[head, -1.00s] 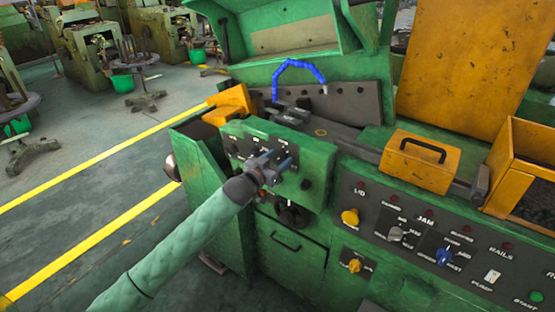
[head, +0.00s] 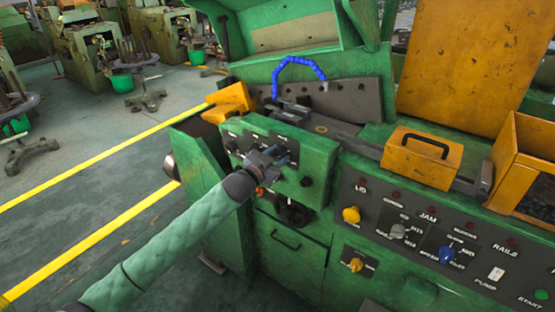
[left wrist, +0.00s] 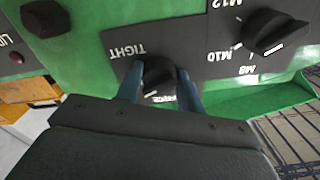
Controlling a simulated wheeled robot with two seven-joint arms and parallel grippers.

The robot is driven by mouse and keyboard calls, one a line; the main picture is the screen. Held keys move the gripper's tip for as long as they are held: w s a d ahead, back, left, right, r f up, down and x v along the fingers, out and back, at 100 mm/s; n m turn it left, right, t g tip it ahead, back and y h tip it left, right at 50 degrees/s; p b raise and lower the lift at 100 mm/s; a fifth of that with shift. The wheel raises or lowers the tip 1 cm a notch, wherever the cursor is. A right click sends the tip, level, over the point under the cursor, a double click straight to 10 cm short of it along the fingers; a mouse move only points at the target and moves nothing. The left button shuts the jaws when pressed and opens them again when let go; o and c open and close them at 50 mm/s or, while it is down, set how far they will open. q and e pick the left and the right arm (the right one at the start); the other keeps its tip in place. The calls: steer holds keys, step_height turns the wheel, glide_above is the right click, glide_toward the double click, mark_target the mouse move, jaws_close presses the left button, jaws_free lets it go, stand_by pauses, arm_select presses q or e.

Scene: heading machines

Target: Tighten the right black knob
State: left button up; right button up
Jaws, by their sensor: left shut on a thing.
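In the left wrist view, the right black knob (left wrist: 158,76) sits on a dark plate, with TIGHT and another partly hidden word beside it, upside down. My left gripper (left wrist: 160,88) has one blue finger on each side of the knob and is shut on it. In the head view my left gripper (head: 276,156) is against the green machine's small front panel and hides this knob. A second black knob (left wrist: 275,36), marked M8, M10 and M12, sits beside it in the wrist view. My right gripper is in neither view.
A plain dark knob (head: 306,181) sticks out of the green panel (head: 318,170) to the right. A handwheel-like black part (head: 292,212) is below. A dark control panel (head: 400,236) with coloured knobs runs right.

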arm_select(q)
steer(key=shift+a+m+b, duration=0.1)
steer(key=shift+m+b, duration=0.2)
steer(key=shift+m, duration=0.6)
steer(key=m+b, duration=0.1)
steer(key=m, duration=0.2)
steer(key=shift+m, duration=0.4)
steer(key=m, duration=0.3)
steer(key=shift+r, duration=0.1)
steer(key=shift+m, duration=0.7)
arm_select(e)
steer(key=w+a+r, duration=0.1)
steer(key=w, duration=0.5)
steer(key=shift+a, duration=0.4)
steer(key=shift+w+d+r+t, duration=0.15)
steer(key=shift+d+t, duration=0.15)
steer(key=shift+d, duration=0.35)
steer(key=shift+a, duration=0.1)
arm_select(q)
steer(key=o, duration=0.9)
steer(key=shift+o, duration=0.4)
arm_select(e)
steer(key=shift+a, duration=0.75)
